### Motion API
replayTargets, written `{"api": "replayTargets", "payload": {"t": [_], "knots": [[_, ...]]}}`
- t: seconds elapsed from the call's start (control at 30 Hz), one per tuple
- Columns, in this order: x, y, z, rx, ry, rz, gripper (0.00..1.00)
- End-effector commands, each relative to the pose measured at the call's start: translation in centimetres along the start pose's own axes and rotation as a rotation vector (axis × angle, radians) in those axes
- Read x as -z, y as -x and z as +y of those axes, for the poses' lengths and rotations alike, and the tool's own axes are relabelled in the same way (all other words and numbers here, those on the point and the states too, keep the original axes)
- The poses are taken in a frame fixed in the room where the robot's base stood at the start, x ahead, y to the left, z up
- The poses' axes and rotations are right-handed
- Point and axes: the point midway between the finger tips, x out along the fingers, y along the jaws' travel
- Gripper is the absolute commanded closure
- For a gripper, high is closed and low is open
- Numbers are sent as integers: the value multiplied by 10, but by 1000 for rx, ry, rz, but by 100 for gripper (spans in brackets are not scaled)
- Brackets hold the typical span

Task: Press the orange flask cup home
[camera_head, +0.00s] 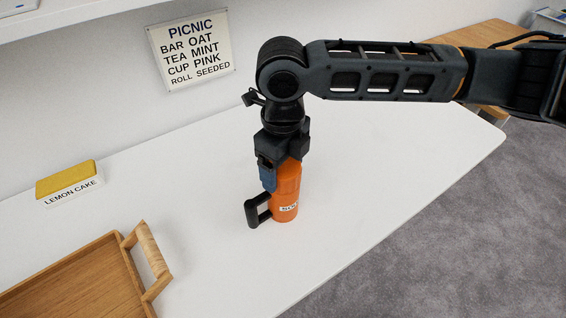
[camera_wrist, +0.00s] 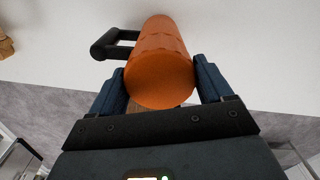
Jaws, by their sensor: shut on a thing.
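The orange flask (camera_head: 286,206) stands upright on the white table in the head view, with a black handle on its left side and a white label partly showing. Its orange cup (camera_head: 288,176) is at the top. My gripper (camera_head: 280,172) comes from above and is shut on the cup, with one blue finger showing on its left. In the wrist view the cup (camera_wrist: 160,80) lies between both fingers of my gripper (camera_wrist: 162,82), and the black handle (camera_wrist: 112,44) points left. Whether there is a gap between cup and flask cannot be told.
A wooden tray (camera_head: 136,237) with a light handle is at the lower left. A yellow block labelled lemon cake (camera_head: 66,182) lies at the left. A picnic sign (camera_head: 191,48) hangs on the wall behind. The white table (camera_head: 400,170) is clear right of the flask.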

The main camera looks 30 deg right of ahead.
Motion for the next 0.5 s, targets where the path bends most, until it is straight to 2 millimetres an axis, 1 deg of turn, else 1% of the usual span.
{"api": "replayTargets", "payload": {"t": [0.03,0.07,0.23,0.27,0.5], "knots": [[0,-1,0,0,0,0,43],[0,-2,0,0,0,0,19],[0,-1,0,0,0,0,3],[0,-1,0,0,0,0,0],[0,0,0,0,0,-1,0]]}}
